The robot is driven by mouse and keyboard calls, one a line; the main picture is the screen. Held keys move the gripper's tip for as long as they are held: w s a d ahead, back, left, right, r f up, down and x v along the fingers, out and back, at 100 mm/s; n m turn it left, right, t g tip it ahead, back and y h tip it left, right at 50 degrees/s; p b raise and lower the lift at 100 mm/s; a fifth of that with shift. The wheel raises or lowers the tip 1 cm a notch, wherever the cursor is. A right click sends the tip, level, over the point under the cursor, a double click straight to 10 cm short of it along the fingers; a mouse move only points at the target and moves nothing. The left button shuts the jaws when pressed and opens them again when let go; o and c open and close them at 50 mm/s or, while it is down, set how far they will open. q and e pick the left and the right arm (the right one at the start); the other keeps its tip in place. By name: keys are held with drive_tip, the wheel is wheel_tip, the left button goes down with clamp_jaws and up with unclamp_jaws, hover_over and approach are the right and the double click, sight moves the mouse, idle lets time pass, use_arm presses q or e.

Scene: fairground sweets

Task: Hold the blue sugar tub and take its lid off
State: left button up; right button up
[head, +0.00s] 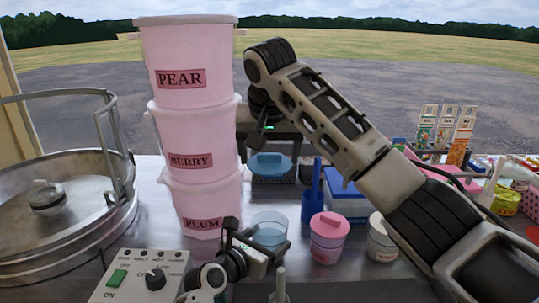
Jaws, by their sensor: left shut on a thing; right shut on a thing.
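The blue sugar tub (269,232) stands upright and uncovered on the metal counter, a clear tub with pale blue contents. My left gripper (262,244) is shut on it from the front left, its fingers at the tub's sides. The blue lid (270,167) is off the tub and hangs above it, apart from its rim. My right gripper (270,149) comes down from above and is shut on the lid; its fingertips are small and partly hidden in this view.
Stacked pink buckets (197,115) stand close left of the tub. A control box (135,281) is at front left, a metal bowl (30,245) farther left.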

use_arm(q)
drive_tip(key=shift+f, duration=0.3)
use_arm(e)
drive_tip(key=shift+f, duration=0.25)
